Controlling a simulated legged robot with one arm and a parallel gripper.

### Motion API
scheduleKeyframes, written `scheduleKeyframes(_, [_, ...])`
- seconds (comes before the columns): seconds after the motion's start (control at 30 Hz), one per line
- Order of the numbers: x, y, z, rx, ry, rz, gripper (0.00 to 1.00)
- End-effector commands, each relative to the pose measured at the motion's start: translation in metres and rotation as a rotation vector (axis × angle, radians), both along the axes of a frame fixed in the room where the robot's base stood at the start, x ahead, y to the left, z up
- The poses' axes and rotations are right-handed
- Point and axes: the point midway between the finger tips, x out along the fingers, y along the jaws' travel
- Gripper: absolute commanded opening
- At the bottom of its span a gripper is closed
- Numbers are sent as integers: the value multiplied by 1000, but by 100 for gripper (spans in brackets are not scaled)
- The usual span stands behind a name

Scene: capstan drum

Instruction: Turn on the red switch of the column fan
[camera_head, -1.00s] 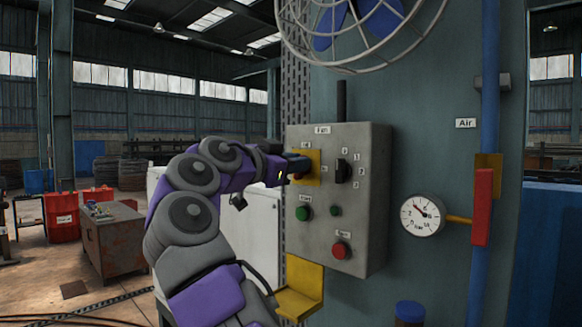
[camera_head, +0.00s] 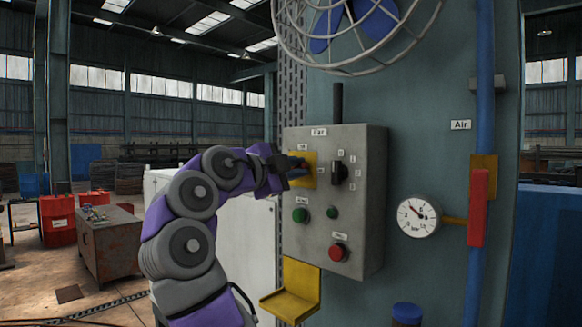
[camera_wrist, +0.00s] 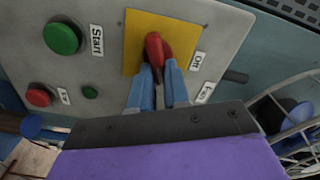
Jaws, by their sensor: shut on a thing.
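The fan control box (camera_head: 360,240) is a grey panel on the teal column, labelled Fan. The red switch (camera_wrist: 155,48) sits on a yellow plate (camera_wrist: 186,36) beside an Off label in the wrist view. My gripper (camera_wrist: 160,75) has its two blue fingers shut on the red switch, one on each side of its lower part. In the head view my gripper (camera_head: 296,170) is at the yellow plate (camera_head: 311,172) and hides most of the switch. The fan (camera_head: 350,25) is at the top.
A black selector knob (camera_head: 339,172) is just right of the yellow plate. Below are a green Start button (camera_head: 300,215), a small green lamp (camera_head: 332,212) and a red button (camera_head: 338,252). A yellow bracket (camera_head: 292,290) juts out under the box. A gauge (camera_head: 418,217) is at right.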

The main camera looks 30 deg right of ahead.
Motion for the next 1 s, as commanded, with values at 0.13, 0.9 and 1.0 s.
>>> scheduleKeyframes(0.13, [2,0,-4,50,-116,5,0])
scheduleKeyframes(0.9, [0,-1,-8,148,-391,0,0])
scheduleKeyframes(1.0, [0,-1,-8,149,-392,0,0])
